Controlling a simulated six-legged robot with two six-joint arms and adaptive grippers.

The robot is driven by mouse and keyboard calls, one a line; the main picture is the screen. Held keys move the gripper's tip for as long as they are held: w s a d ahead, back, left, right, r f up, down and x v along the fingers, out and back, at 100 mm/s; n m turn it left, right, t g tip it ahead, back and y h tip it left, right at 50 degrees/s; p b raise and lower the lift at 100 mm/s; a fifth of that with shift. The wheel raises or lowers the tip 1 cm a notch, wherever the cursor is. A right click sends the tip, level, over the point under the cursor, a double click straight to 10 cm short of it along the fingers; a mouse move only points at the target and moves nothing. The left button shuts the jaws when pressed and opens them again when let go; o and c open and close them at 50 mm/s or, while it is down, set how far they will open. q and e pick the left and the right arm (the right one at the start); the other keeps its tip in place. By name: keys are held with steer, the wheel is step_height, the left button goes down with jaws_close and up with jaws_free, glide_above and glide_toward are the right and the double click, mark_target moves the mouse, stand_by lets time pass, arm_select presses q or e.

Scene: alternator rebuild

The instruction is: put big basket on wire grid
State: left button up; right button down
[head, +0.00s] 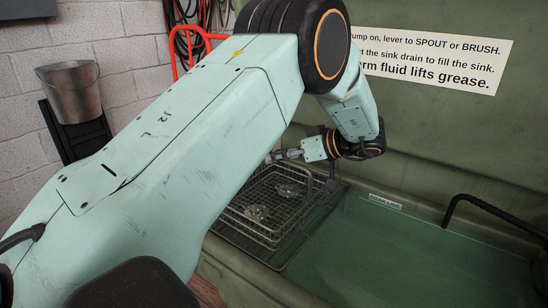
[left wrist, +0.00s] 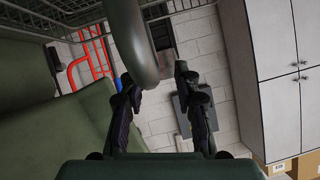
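The big basket (head: 262,222) is a wire basket with a few metal parts in it. It is on or just over the wire grid (head: 240,247) beside the sink; I cannot tell if they touch. My arm hides its left side. My left gripper (head: 283,155) is at the basket's far top edge in the head view. In the left wrist view its two fingers (left wrist: 156,78) stand apart. A thick grey curved bar (left wrist: 142,55) passes close to the left fingertip; I cannot tell what it belongs to. Wire mesh (left wrist: 45,18) shows at the top there. My right gripper is out of view.
The green sink (head: 390,255) lies right of the basket, with a black curved hose (head: 490,208) at its right. A green panel with a white sign (head: 430,62) rises behind. A metal bucket (head: 70,90) is at the left wall. Cabinets (left wrist: 285,70) show in the wrist view.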

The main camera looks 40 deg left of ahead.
arm_select(q)
steer(key=v, duration=0.9)
steer(key=shift+d+p, duration=0.4)
steer(key=shift+p, duration=0.05)
steer(key=shift+w+r, duration=0.1)
steer(key=shift+w, duration=0.05)
steer(key=shift+a, duration=0.15)
